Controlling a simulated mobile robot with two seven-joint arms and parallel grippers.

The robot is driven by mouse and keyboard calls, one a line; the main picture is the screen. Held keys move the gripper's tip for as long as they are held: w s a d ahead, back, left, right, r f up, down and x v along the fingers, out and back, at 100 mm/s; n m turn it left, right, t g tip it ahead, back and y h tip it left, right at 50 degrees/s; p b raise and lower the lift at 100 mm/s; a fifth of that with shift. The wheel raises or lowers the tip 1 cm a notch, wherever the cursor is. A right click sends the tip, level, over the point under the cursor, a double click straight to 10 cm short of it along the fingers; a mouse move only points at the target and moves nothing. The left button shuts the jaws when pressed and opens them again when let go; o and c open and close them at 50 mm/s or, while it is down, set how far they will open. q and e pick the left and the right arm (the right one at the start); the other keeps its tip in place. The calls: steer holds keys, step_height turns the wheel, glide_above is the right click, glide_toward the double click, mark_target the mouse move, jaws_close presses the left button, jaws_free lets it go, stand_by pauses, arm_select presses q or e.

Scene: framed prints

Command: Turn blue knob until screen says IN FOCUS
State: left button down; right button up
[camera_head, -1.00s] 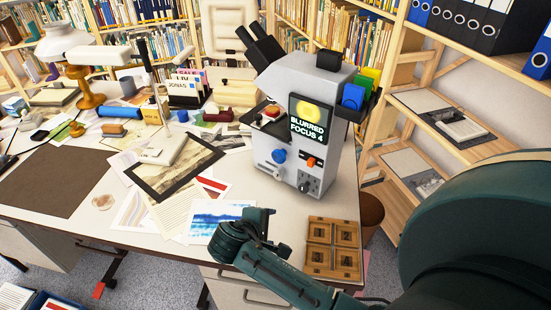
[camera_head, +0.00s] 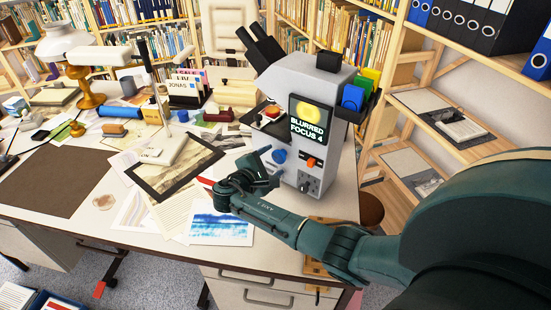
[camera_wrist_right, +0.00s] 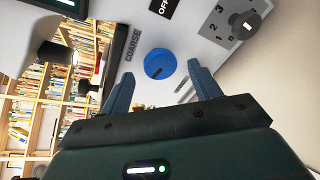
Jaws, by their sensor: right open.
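The blue knob (camera_head: 279,155) is on the front of a white microscope-like machine (camera_head: 305,90). It also shows in the right wrist view as a blue disc (camera_wrist_right: 160,64) next to the word COARSE. The screen (camera_head: 308,117) reads BLURRED FOCUS 4 with a yellow blob. My right gripper (camera_head: 268,168) is just in front of the knob. In the right wrist view its two fingers (camera_wrist_right: 160,88) are apart, on either side below the knob, with nothing between them. I cannot see them touch the knob. My left gripper is in neither view.
An orange switch (camera_head: 311,162) and a grey numbered dial (camera_head: 305,184) are beside the knob. Framed and loose prints (camera_head: 180,165) lie on the desk left of my right gripper.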

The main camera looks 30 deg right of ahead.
steer(key=shift+x, duration=1.35)
steer(key=shift+c, duration=0.2)
steer(key=c, duration=0.9)
